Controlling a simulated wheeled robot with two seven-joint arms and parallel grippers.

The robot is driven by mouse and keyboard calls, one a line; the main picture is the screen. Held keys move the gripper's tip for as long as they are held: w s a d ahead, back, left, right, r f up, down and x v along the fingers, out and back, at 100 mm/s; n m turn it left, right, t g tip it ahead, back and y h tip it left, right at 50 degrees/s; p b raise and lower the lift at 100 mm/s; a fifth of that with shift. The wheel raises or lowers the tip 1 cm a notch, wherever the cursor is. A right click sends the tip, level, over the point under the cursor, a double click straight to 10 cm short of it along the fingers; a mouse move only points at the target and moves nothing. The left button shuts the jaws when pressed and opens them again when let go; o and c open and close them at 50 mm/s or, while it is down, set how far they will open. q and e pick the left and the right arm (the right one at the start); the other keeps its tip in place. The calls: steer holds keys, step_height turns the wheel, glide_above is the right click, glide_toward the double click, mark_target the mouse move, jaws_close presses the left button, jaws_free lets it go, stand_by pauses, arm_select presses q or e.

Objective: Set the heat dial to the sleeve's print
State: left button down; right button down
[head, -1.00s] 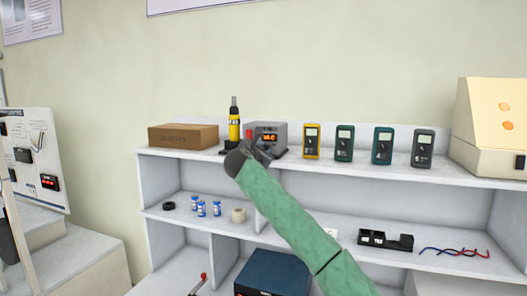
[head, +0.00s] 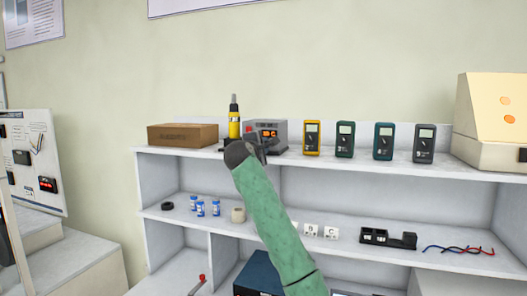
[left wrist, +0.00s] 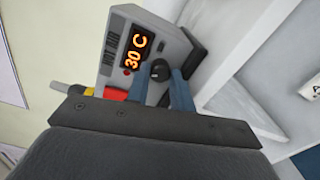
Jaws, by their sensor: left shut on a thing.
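A grey heat unit (head: 281,130) stands on the top shelf with an orange lit display (head: 269,134). My left gripper (head: 261,145) is at the unit's front. In the left wrist view its fingers (left wrist: 161,80) are shut on the black dial (left wrist: 160,69), one on each side. A yellow tool with a metal tip (head: 234,126) stands upright just left of the unit. I cannot pick out a sleeve or a readable print on one. My right gripper is not in view.
A cardboard box (head: 182,135) is left of the unit; a yellow meter (head: 312,138) and several darker meters are to its right. The lower shelf holds blue-labelled bottles, a tape roll (head: 238,215), lettered white cards (head: 312,230) and a black holder (head: 386,238).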

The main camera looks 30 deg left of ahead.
arm_select(q)
steer(key=m+b, duration=0.1)
steer(key=m, duration=0.4)
steer(key=shift+f+b, duration=0.15)
steer(key=shift+b, duration=0.15)
steer(key=m, duration=0.4)
steer(key=shift+b, duration=0.3)
steer(key=m, duration=0.3)
steer(key=shift+m, duration=0.3)
steer(key=m, duration=0.3)
steer(key=shift+m, duration=0.8)
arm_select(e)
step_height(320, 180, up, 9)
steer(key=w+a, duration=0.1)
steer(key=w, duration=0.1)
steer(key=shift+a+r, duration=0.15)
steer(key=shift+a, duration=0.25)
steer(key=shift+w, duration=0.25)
